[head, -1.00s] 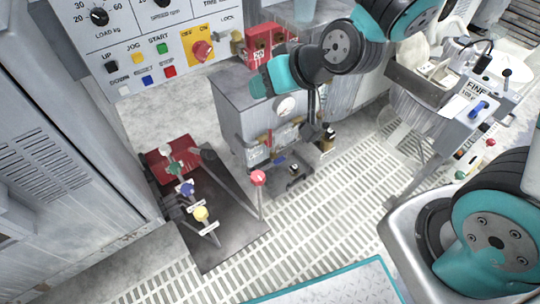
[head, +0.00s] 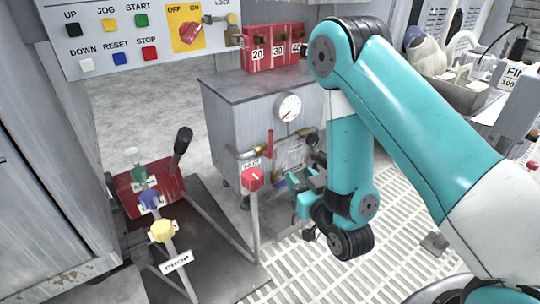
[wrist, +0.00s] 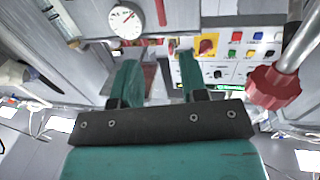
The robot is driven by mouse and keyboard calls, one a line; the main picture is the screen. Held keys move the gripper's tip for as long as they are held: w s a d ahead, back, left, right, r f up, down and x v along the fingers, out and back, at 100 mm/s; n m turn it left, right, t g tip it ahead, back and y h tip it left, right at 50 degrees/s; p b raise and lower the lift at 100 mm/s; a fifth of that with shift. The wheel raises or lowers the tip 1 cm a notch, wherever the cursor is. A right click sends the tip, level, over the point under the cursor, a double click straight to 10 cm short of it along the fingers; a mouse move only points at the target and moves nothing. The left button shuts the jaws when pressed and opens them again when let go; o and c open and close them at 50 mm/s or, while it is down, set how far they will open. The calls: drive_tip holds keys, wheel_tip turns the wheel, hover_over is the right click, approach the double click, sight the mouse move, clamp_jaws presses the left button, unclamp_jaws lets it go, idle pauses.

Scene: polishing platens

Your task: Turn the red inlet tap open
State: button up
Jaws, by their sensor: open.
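The red inlet tap is a narrow upright red lever (head: 270,143) on a brass valve at the front of a grey cabinet (head: 222,120), above a small label that seems to read INLET. In the wrist view part of a red bar, likely this lever (wrist: 160,14), shows at the top edge beside the gauge. My gripper (head: 297,192) is in front of the cabinet, lower and to the right of the lever, apart from it. In the wrist view its two teal fingers (wrist: 159,72) stand apart with nothing held between them.
A red knob (head: 254,180) on a grey post stands close left of my gripper; it also shows in the wrist view (wrist: 273,88). A pressure gauge (head: 287,107) is above the valve. Blue and yellow-topped levers (head: 162,231) stand left. Grated floor lies right.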

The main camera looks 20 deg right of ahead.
sight(272, 142)
drive_tip(key=w+p, duration=0.2)
drive_tip(key=w, duration=0.3)
drive_tip(key=w+a+p, duration=0.1)
drive_tip(key=w+p, duration=0.1)
drive_tip(key=w, duration=0.4)
drive_tip(key=w+a+p, duration=0.1)
drive_tip(key=w+p, duration=0.1)
drive_tip(key=w, duration=0.4)
drive_tip(key=shift+w+p, duration=0.1)
drive_tip(key=shift+p, duration=0.2)
drive_tip(key=shift+c, duration=0.2)
clamp_jaws()
